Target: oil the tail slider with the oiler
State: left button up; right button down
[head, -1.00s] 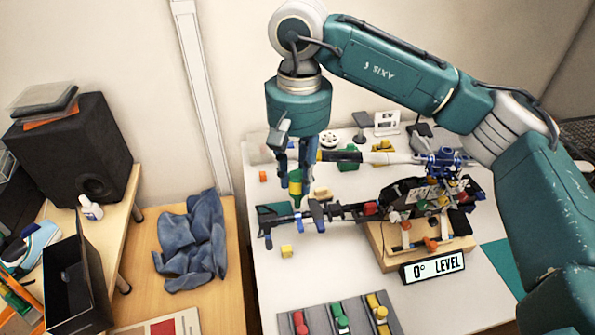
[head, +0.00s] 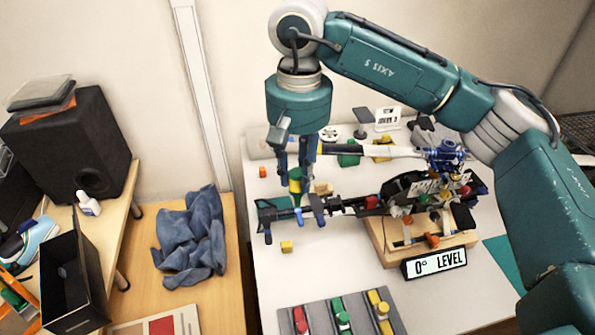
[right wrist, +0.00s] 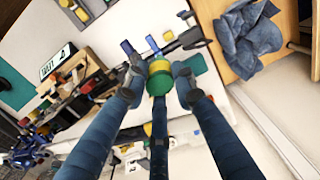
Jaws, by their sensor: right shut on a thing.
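The oiler (head: 295,186) is a small green and yellow bottle, held upright over the tail boom (head: 340,208) of a model helicopter in the head view. My right gripper (head: 295,178) points down and is shut on the oiler. The oiler's lower end is close to the dark and blue parts near the tail end. I cannot tell whether it touches them, nor pick out the tail slider clearly. My left gripper is not in view.
The helicopter body stands on a wooden stand (head: 383,243) with a "0° LEVEL" display (head: 436,262). A grey tray (head: 318,310) with coloured items lies in front. A yellow cube (head: 286,246) lies near the tail. A blue cloth (head: 195,240) lies on the left table.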

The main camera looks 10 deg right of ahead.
jog(key=shift+f+b, duration=0.4)
jog(key=shift+f, duration=0.05)
dwell(0.6)
jog(key=shift+r, duration=0.1)
dwell(1.3)
jog(key=shift+r+p, duration=2.75)
jog(key=shift+r, duration=1.75)
jog(key=shift+f, duration=0.1)
